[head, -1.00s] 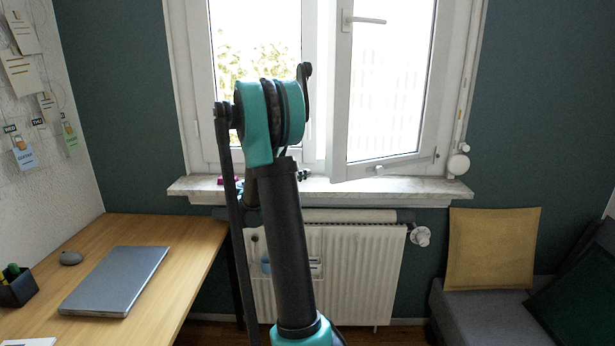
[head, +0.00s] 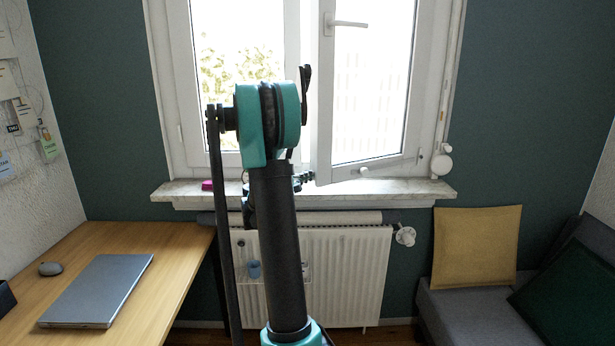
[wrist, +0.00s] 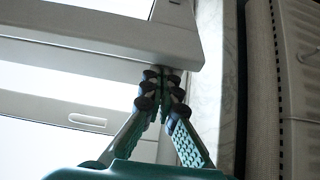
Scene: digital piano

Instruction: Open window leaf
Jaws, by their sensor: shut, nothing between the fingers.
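The right window leaf (head: 410,168) stands slightly ajar, its left edge swung into the room. Its handle (head: 345,23) is high on that edge and points right. My gripper (head: 308,177) is by the leaf's lower left corner, just above the sill, partly hidden behind my arm. In the wrist view my gripper (wrist: 162,80) is shut and empty, its dark fingertips together right at the corner of the white leaf (wrist: 120,38). I cannot tell whether they touch it. The fixed frame with a slot shows beyond.
The marble sill (head: 385,191) runs below the window, with a small pink thing (head: 207,185) on it. A radiator (head: 345,270) is under it. A desk (head: 150,250) with a laptop (head: 98,290) is left; a sofa with a yellow cushion (head: 475,247) is right.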

